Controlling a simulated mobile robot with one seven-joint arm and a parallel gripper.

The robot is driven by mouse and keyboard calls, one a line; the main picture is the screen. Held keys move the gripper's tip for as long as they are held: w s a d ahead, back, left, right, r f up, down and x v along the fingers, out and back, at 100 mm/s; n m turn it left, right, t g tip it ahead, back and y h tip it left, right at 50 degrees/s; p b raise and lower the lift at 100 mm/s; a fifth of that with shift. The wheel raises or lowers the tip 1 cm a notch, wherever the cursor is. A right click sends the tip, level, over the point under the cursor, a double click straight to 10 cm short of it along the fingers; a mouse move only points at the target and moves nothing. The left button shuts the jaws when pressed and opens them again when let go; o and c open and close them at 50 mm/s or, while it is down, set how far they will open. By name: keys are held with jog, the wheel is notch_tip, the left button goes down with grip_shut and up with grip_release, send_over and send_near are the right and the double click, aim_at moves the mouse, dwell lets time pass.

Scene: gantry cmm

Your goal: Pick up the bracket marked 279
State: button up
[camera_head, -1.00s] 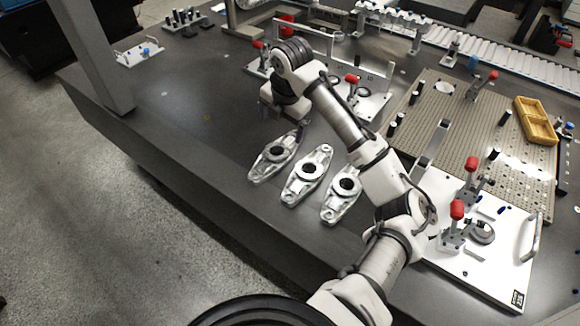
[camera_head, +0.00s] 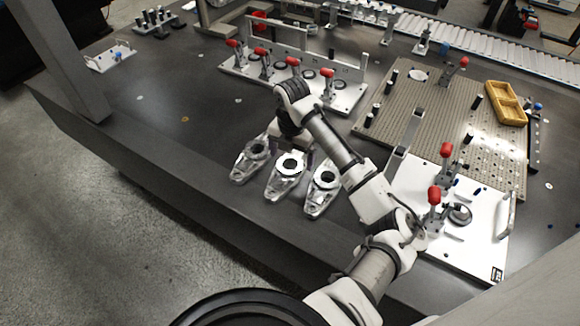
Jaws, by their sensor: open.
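Three silvery metal brackets lie side by side on the dark table, each with a dark ring at its middle: a left bracket (camera_head: 243,170), a middle bracket (camera_head: 279,185) and a right bracket (camera_head: 315,204). No number can be read on any of them, so I cannot tell which is marked 279. My gripper (camera_head: 290,156) is open, pointing down over the far part of the middle bracket. It hides that bracket's far end. Whether its fingers touch the bracket cannot be seen. The left and right brackets are mostly clear of it.
A fixture with several red-handled clamps (camera_head: 347,96) stands behind my gripper. To the right are a perforated plate (camera_head: 420,110), a yellow tray (camera_head: 517,118) and a white plate with red clamps (camera_head: 478,245). The table left of the brackets is clear.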

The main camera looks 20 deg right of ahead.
aim_at(290, 164)
jog(key=f+p, duration=0.1)
jog(key=f, duration=0.3)
jog(key=shift+a, duration=0.2)
jog(key=c, duration=1.4)
jog(key=shift+w+r, duration=0.1)
jog(key=shift+r, duration=0.05)
jog(key=shift+c, duration=0.2)
